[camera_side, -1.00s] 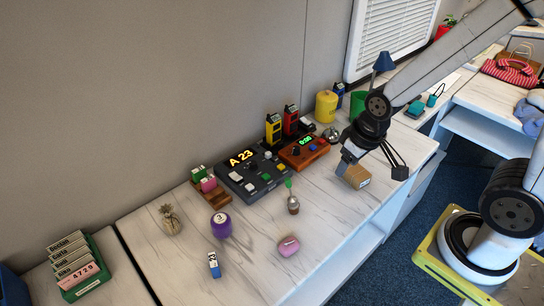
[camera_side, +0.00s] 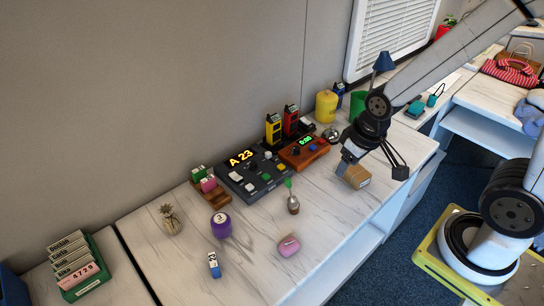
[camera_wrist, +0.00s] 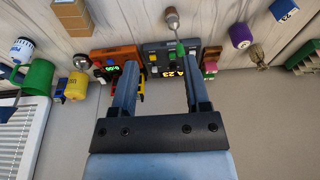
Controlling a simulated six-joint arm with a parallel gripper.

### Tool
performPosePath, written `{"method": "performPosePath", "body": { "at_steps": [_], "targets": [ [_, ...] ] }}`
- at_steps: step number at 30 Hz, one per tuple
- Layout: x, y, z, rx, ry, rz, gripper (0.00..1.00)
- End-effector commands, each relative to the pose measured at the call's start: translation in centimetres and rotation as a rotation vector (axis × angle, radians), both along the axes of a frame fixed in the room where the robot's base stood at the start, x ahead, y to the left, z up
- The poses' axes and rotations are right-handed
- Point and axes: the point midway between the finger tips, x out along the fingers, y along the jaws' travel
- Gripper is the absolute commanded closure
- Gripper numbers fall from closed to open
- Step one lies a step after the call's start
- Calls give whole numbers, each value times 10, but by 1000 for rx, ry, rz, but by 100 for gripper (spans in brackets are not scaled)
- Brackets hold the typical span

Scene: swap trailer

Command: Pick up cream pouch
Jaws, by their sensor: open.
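The cardboard box (camera_side: 357,177) is close to my gripper. A wall runs behind. The front counter is mostly clear.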

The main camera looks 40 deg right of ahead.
Motion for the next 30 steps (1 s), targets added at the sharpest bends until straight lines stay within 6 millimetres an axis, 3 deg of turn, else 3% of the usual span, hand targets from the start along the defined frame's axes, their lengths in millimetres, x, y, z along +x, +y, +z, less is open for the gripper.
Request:
{"method": "performPosePath", "body": {
  "at_steps": [1,3,4,17,23,30],
  "targets": [
    [0,0,0,0,0,0,24],
    [0,0,0,0,0,0,2],
    [0,0,0,0,0,0,0],
    [5,1,-3,-32,19,67,0],
    [20,3,-12,-130,68,259,0],
    [50,6,-29,-313,144,592,0]
  ]
}}
